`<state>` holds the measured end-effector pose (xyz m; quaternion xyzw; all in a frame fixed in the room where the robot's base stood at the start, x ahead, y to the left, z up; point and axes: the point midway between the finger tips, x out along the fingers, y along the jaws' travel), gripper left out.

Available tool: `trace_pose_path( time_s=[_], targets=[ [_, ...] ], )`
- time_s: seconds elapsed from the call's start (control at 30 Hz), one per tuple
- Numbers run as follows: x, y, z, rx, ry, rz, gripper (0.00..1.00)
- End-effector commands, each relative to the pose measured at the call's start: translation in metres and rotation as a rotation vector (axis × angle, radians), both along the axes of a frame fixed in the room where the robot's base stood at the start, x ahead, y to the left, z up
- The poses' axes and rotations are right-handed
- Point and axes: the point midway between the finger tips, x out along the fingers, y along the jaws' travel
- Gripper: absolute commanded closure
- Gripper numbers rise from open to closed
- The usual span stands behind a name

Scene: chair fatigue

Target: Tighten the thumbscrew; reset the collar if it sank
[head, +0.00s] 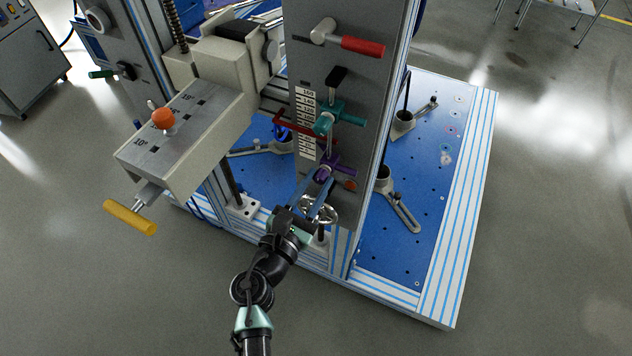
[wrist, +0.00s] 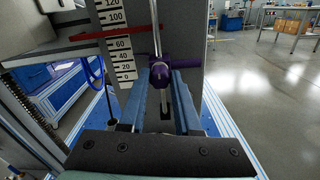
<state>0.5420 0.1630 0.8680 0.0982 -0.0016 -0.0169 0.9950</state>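A purple collar (head: 345,168) with a round thumbscrew knob (head: 323,174) sits low on a thin vertical rod on the grey column. In the wrist view the purple knob (wrist: 160,74) faces me between my fingertips, near the lower scale marks. A teal collar (head: 340,113) with its own knob is higher on the same rod. My gripper (head: 316,188) has its two blue fingers apart, one on each side of the purple knob. A narrow gap seems to show beside the knob in the wrist view; I cannot tell any contact.
A white scale (head: 306,122) stands left of the rod, with a red pointer bar (head: 290,124) across it. A red-handled lever (head: 362,46) is above. The floor in front is clear.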

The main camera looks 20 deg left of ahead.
Motion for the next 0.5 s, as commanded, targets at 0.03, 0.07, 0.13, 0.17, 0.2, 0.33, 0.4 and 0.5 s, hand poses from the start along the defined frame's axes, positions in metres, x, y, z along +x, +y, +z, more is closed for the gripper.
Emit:
trace_pose_path(
  time_s=[0.03,0.07,0.13,0.17,0.2,0.33,0.4,0.5],
  targets=[
    [-0.0002,0.0000,0.0000,0.000,0.000,0.000,0.92],
    [-0.0002,0.0000,0.0000,0.000,0.000,0.000,0.98],
    [-0.0002,0.0000,0.0000,0.000,0.000,0.000,1.00],
    [-0.0002,0.0000,0.0000,0.000,0.000,0.000,1.00],
    [-0.0002,0.0000,0.0000,0.000,0.000,0.000,1.00],
    [-0.0003,0.0000,-0.0002,0.003,0.000,0.000,1.00],
    [-0.0003,0.0000,-0.0005,0.012,0.000,0.000,1.00],
    [-0.0003,-0.0001,-0.0010,0.037,-0.001,0.000,1.00]
  ],
)
